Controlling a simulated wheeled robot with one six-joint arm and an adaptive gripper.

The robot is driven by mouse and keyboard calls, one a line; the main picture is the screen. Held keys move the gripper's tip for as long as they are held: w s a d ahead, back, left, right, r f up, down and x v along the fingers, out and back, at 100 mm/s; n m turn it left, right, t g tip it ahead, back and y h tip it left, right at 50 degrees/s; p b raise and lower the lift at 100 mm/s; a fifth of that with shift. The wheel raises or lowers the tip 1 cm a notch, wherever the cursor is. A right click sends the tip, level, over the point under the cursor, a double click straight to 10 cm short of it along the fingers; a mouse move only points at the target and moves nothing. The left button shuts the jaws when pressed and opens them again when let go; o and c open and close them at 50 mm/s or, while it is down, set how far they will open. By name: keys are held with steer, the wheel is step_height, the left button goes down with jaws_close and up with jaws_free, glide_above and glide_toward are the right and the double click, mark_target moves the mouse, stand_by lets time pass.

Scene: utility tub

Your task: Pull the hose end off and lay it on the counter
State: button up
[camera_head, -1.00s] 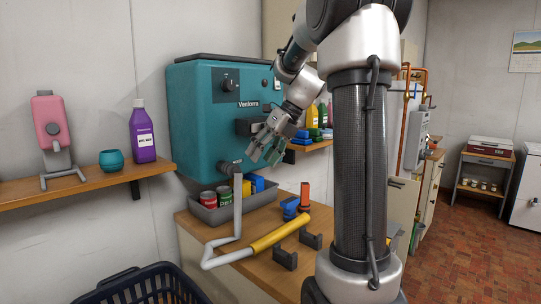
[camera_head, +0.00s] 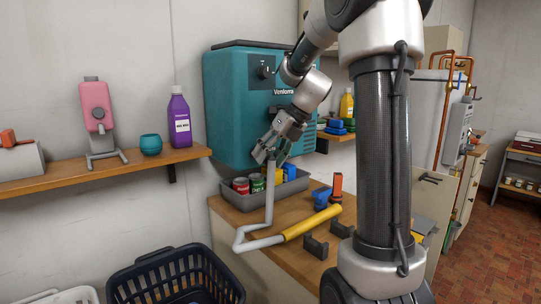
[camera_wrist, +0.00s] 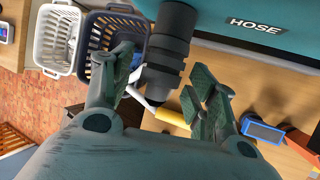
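In the wrist view my gripper (camera_wrist: 166,82) is open, with one finger on each side of the hose end. Gaps show between the fingers and the hose end, so it does not look gripped.
A grey tray (camera_head: 232,196) with cans stands under the machine. Two dark brackets (camera_head: 316,247), a blue block (camera_head: 321,197) and an orange-topped item (camera_head: 337,187) are on the counter. A dark basket (camera_head: 172,278) stands in front. The counter's front left is mostly clear.

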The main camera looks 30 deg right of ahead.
steer(key=c, duration=0.9)
steer(key=shift+s+d, duration=0.2)
steer(key=shift+s, duration=0.65)
steer(key=shift+s+d, duration=0.15)
steer(key=shift+s, duration=0.75)
steer(key=shift+s+d, duration=0.2)
steer(key=shift+s, duration=0.65)
steer(key=shift+c, duration=0.2)
steer(key=shift+s, duration=0.1)
